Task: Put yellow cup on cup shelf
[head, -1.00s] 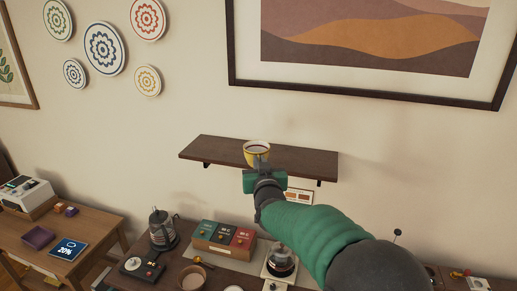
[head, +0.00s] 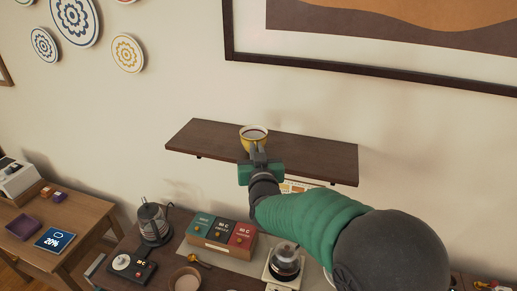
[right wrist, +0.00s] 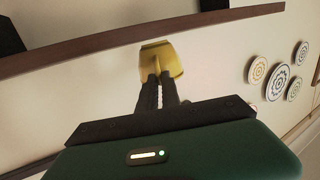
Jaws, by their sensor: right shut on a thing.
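My right gripper (head: 258,152) is shut on the cup from the front. In the right wrist view the cup (right wrist: 162,58) sits at the fingertips (right wrist: 158,80), and the shelf (right wrist: 110,45) passes above it in the picture. I cannot tell whether the cup's base touches the shelf. My left gripper is not in view.
Below the shelf, a counter holds a kettle (head: 153,223), a box with coloured packs (head: 221,236) and a coffee pot (head: 285,261). A side table (head: 83,222) stands at left. Both ends of the shelf are bare.

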